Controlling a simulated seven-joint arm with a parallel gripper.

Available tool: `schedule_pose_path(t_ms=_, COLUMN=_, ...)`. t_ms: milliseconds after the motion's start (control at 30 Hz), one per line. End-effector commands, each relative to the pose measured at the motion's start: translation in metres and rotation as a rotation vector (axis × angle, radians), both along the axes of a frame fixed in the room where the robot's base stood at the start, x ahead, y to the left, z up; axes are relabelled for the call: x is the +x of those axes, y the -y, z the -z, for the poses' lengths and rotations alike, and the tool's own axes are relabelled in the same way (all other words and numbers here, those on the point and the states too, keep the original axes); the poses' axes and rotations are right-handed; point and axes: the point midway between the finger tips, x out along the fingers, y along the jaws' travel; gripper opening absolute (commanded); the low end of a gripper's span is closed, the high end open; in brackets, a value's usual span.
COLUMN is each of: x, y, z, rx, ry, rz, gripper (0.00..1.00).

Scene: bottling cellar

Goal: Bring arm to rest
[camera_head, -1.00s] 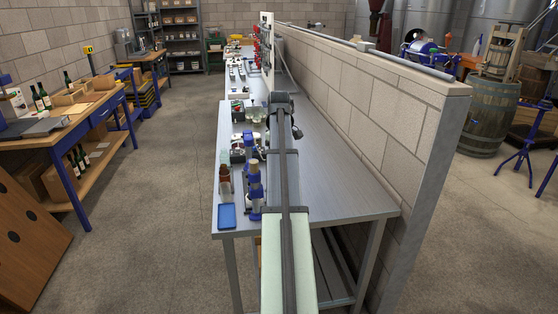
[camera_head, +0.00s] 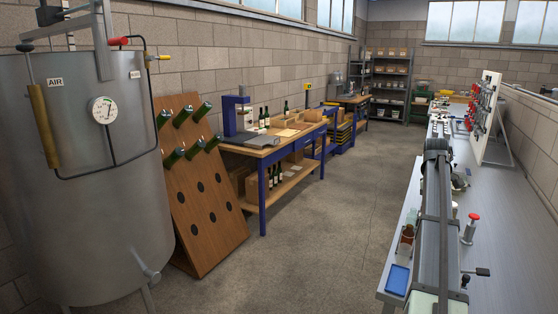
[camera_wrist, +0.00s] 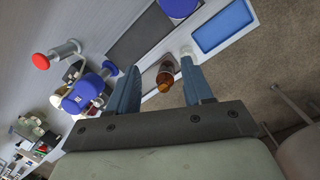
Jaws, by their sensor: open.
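My gripper (camera_wrist: 160,66) is open and empty in the wrist view, its two blue-grey fingers spread above the bench. A small brown bottle (camera_wrist: 165,76) shows between the fingers, lower down; nothing shows the fingers touching it. In the head view my arm stretches along the left side of the grey bench (camera_head: 510,235), and my fingers cannot be made out there. A blue tray (camera_head: 398,280) lies at the bench's near left corner; it also shows in the wrist view (camera_wrist: 223,27).
A red-knobbed metal tool (camera_head: 470,228) stands right of my arm. Small items crowd the bench's left edge. The bench's right side is mostly clear. Across the aisle are a steel tank (camera_head: 85,190), a wooden bottle rack (camera_head: 205,215) and a workbench (camera_head: 265,152).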

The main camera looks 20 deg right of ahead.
Motion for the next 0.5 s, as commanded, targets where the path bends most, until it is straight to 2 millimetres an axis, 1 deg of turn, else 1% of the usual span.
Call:
schedule_pose_path(t_ms=33, x=0.018, y=-0.012, z=-0.002, rx=0.000, ry=-0.011, rz=-0.039, gripper=0.51)
schedule_pose_path(t_ms=100, x=0.037, y=-0.028, z=-0.004, rx=-0.001, ry=-0.025, rz=-0.087, gripper=0.51)
schedule_pose_path(t_ms=233, x=0.067, y=-0.056, z=-0.006, rx=-0.003, ry=-0.048, rz=-0.166, gripper=0.51)
schedule_pose_path(t_ms=300, x=0.080, y=-0.072, z=-0.001, rx=-0.004, ry=-0.062, rz=-0.203, gripper=0.51)
schedule_pose_path(t_ms=333, x=0.085, y=-0.080, z=0.006, rx=-0.001, ry=-0.068, rz=-0.215, gripper=0.51)
schedule_pose_path(t_ms=367, x=0.088, y=-0.088, z=0.017, rx=0.002, ry=-0.074, rz=-0.220, gripper=0.51)
schedule_pose_path(t_ms=500, x=0.091, y=-0.109, z=0.063, rx=0.016, ry=-0.084, rz=-0.209, gripper=0.51)
